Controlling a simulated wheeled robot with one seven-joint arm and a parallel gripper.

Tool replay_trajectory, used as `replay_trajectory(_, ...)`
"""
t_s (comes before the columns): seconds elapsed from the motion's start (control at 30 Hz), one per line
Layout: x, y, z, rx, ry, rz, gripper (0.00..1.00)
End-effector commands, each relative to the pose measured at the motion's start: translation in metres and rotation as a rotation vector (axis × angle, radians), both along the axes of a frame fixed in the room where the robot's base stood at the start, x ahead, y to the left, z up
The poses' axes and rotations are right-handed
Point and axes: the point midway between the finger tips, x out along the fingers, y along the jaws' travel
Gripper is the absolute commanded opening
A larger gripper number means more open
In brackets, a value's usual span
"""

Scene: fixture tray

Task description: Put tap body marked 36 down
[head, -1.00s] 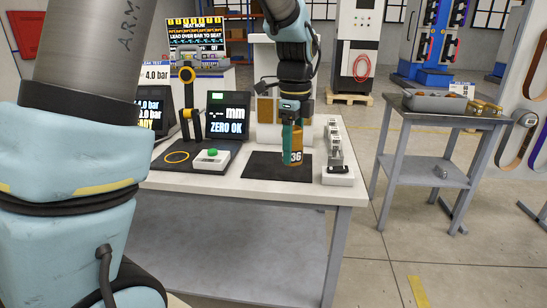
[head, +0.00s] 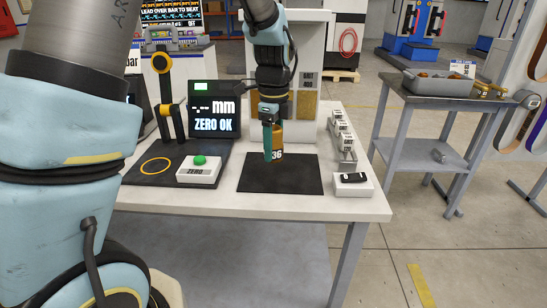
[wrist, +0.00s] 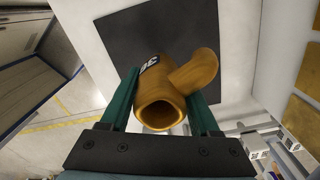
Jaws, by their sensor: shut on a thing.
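The tap body marked 36 (head: 277,142) is a brass-coloured pipe piece with a side branch and a dark label reading 36. My gripper (head: 270,143) is shut on it, with a teal finger on each side. The wrist view shows the tap body (wrist: 165,88) between the two fingers (wrist: 162,110), its open end towards the camera. Below it lies a black square mat (head: 280,178) on the white bench. In the head view the tap body is over the mat's back part; I cannot tell whether it touches the mat.
Left of the mat are a white box with a green button (head: 199,170), a display reading ZERO OK (head: 213,109) and a black stand (head: 165,95). Right of it are a small white block (head: 353,184) and a row of labelled blocks (head: 342,138). A panelled stand (head: 308,75) is behind.

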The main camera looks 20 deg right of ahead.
Motion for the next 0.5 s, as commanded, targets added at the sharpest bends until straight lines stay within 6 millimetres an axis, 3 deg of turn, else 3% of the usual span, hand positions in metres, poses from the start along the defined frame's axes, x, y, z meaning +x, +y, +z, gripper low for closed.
replay_trajectory(0.33, 0.000, 0.000, -0.036, 0.001, -0.001, 0.001, 0.00)
replay_trajectory(0.5, 0.001, 0.000, -0.042, -0.001, -0.003, 0.000, 0.00)
